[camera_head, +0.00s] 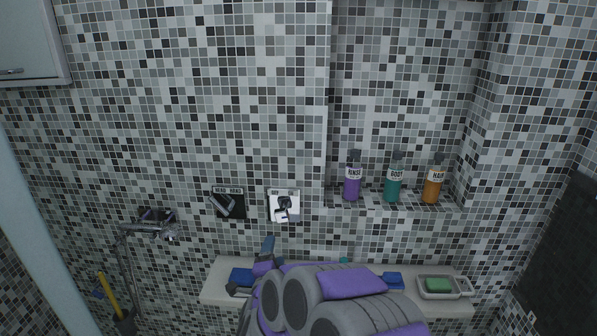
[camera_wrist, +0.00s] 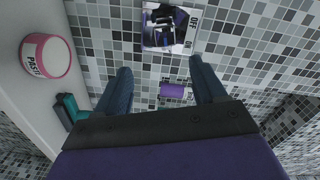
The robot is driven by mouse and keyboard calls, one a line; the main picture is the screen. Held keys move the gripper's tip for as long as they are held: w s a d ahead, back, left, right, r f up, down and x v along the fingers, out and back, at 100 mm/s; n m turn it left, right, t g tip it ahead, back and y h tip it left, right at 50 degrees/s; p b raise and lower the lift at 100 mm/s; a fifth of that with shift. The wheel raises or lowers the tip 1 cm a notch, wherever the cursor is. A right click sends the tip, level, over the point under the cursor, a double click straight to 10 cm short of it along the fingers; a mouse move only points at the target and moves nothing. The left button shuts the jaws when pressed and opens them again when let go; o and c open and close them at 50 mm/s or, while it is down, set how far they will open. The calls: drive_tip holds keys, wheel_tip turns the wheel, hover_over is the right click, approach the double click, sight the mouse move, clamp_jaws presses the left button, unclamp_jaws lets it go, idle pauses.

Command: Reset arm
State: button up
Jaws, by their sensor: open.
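My gripper (camera_wrist: 160,64) is open and empty in the wrist view, its two dark blue fingers spread apart. Between and beyond the fingertips is a chrome wall plate (camera_wrist: 170,27) with "OFF" lettering beside it. A small purple object (camera_wrist: 172,90) shows between the fingers; I cannot tell what it is. In the head view my purple and grey arm is folded low in the middle, over the white ledge (camera_head: 215,288). It hides part of the ledge, and most of the gripper is hard to make out there.
A niche holds purple (camera_head: 352,182), teal (camera_head: 393,184) and orange (camera_head: 433,185) bottles. Wall controls include a black plate (camera_head: 229,204) and a chrome plate (camera_head: 284,206). A green soap (camera_head: 438,285) lies in a dish at right. A pink-banded jar (camera_wrist: 47,55) stands at left in the wrist view.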

drive_tip(key=s+d+r+n+g, duration=0.1)
drive_tip(key=s+d+n+g, duration=0.4)
drive_tip(key=s, duration=1)
drive_tip(key=s+d+n+g, duration=0.5)
drive_tip(key=s+d+g, duration=0.3)
drive_tip(key=s, duration=0.7)
drive_tip(key=s+d+r+n+g, duration=0.1)
drive_tip(key=s+d+n+g, duration=0.3)
drive_tip(key=s+d, duration=0.6)
drive_tip(key=s+g, duration=0.2)
drive_tip(key=s, duration=0.3)
drive_tip(key=shift+s+d+r+n, duration=0.25)
drive_tip(key=shift+s+r+n, duration=0.05)
drive_tip(key=shift+s+n, duration=0.1)
